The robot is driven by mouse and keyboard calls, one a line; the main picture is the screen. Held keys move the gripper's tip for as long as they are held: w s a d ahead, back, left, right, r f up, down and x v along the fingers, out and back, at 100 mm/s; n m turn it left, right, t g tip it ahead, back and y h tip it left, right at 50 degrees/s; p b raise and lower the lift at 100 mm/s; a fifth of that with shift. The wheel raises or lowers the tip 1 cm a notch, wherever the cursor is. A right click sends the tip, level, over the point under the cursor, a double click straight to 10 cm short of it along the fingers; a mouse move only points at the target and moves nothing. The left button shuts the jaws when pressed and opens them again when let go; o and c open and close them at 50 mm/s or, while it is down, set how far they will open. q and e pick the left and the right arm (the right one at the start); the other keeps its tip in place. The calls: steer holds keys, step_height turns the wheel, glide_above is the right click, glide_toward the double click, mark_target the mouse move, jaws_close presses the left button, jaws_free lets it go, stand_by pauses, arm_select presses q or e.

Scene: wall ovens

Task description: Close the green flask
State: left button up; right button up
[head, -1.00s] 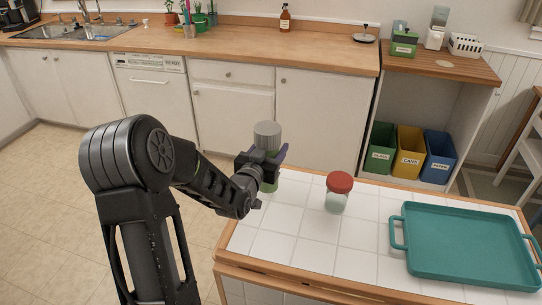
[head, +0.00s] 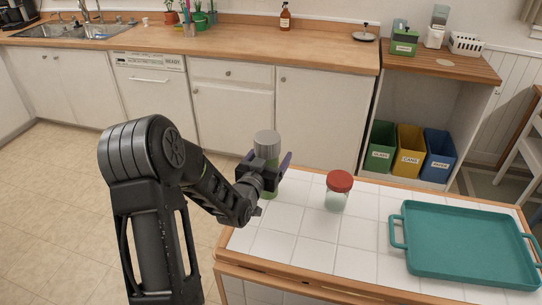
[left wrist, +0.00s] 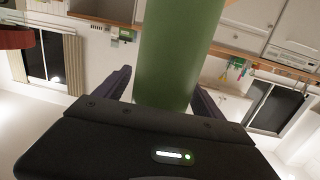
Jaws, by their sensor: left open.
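I cannot tell whether that top is fully seated. My left gripper (head: 268,174) is open around the flask's body, with one finger on each side. In the left wrist view the green flask body (left wrist: 180,55) rises between the two spread fingers (left wrist: 162,95); its top is out of that view. Part of the flask's lower body is hidden by the gripper in the head view. My right gripper is not in view.
A clear jar with a red lid (head: 339,181) stands to the right of the flask on the tiled counter (head: 300,222). A teal tray (head: 468,250) lies further right. Bare tiles lie between the flask and the jar.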

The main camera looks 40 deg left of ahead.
arm_select(q)
steer(key=shift+r, duration=0.2)
steer(key=f+p+v, duration=0.1)
steer(key=p+v, duration=0.4)
steer(key=v, duration=0.6)
steer(key=shift+s+d+r, duration=0.15)
steer(key=shift+s+r, duration=0.3)
steer(key=shift+r, duration=0.1)
steer(key=shift+s+f, duration=0.1)
stand_by(0.5)
